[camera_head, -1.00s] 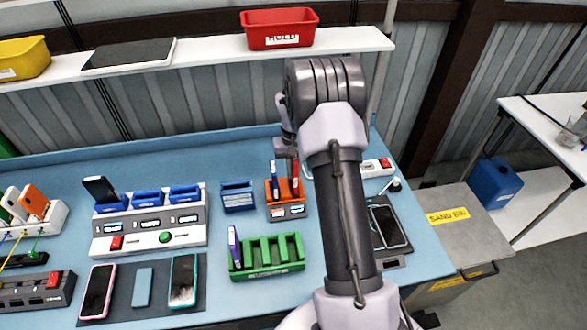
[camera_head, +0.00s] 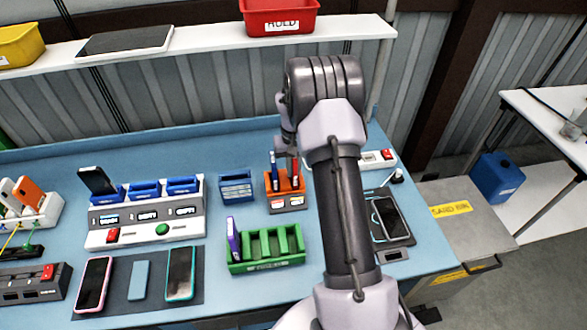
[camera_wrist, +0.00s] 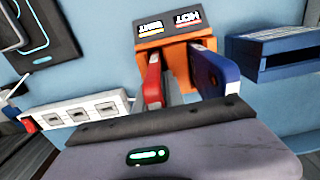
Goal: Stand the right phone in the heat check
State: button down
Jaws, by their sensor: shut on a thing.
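An orange holder (camera_head: 287,203) stands on the blue bench. It also shows in the wrist view (camera_wrist: 160,55), with upside-down labels that read HOT and WAIT. A blue phone (camera_head: 273,166) stands in its left slot and a red phone (camera_head: 294,172) in its right slot. In the wrist view the red phone (camera_wrist: 152,80) is left and the blue phone (camera_wrist: 215,72) right. My gripper (camera_head: 287,148) is over the holder and appears shut on the red phone. Its grey body hides the lower ends of both phones in the wrist view, so the exact finger contact is hard to see.
A blue tray (camera_head: 237,188) sits left of the holder. A green rack (camera_head: 265,262) with a purple phone (camera_head: 233,242) is in front. A white station (camera_head: 145,230) holds a dark phone (camera_head: 97,181). A phone on a dark pad (camera_head: 390,218) lies right of my arm.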

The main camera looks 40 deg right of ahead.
jog(key=shift+f, duration=0.35)
dwell(0.5)
jog(key=c, duration=1.3)
grip_release()
jog(key=shift+c, duration=0.2)
notch_tip(320, 180, up, 18)
jog(key=p, duration=0.3)
jog(key=shift+f, duration=0.25)
notch_tip(320, 180, up, 7)
jog(key=p, duration=0.6)
jog(key=shift+p, duration=0.4)
